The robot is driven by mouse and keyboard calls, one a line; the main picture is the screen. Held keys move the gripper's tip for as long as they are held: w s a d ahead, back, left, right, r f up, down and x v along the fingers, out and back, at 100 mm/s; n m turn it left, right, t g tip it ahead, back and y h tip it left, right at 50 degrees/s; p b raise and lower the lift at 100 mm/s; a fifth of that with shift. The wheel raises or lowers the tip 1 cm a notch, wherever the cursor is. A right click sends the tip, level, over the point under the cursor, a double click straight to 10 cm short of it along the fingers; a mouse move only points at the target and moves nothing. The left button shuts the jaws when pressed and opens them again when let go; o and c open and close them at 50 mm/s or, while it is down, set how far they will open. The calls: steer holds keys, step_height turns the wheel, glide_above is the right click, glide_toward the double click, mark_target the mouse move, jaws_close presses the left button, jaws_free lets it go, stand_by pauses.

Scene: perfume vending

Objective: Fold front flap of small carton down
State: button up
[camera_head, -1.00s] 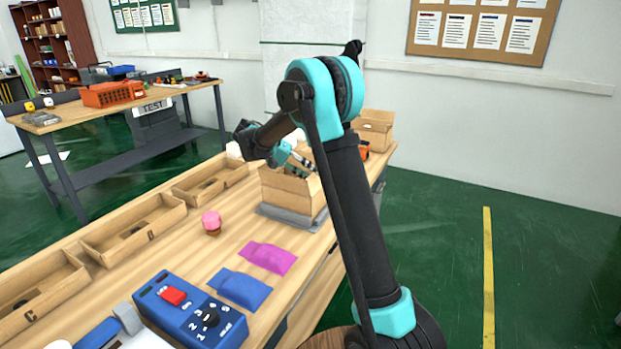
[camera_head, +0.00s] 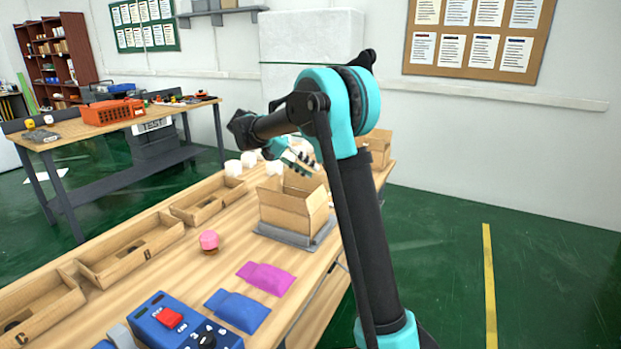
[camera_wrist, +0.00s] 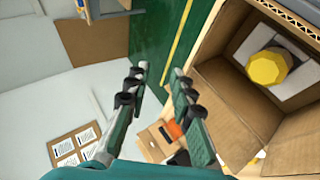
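The small carton (camera_head: 285,219) stands upright on a grey plate (camera_head: 297,237) on the wooden bench, with its top open. At least one flap stands up at its rim; I cannot tell each flap's exact angle. In the wrist view the open carton (camera_wrist: 232,102) fills the right side, and a yellow round-topped item (camera_wrist: 268,67) sits inside on something white. My gripper (camera_head: 297,158) is just above and behind the carton in the head view. In the wrist view my gripper (camera_wrist: 159,72) has its fingers apart with nothing between them, left of the carton.
Another carton (camera_head: 378,148) stands behind my arm. Wooden trays (camera_head: 150,262) line the bench's left side. A pink-topped item (camera_head: 209,240), a magenta pouch (camera_head: 266,278), a blue pouch (camera_head: 238,310) and a blue control box (camera_head: 180,328) lie in front.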

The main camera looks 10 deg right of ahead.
mark_target(315, 192)
steer(key=s+a+r+m+t+y, duration=0.1)
steer(key=s+a+r+t+y, duration=0.15)
steer(key=a+r+y, duration=0.3)
steer(key=shift+h, duration=0.45)
steer(key=x, duration=1.6)
steer(key=shift+s+a+f, duration=0.1)
steer(key=shift+s+f, duration=0.15)
jaws_close()
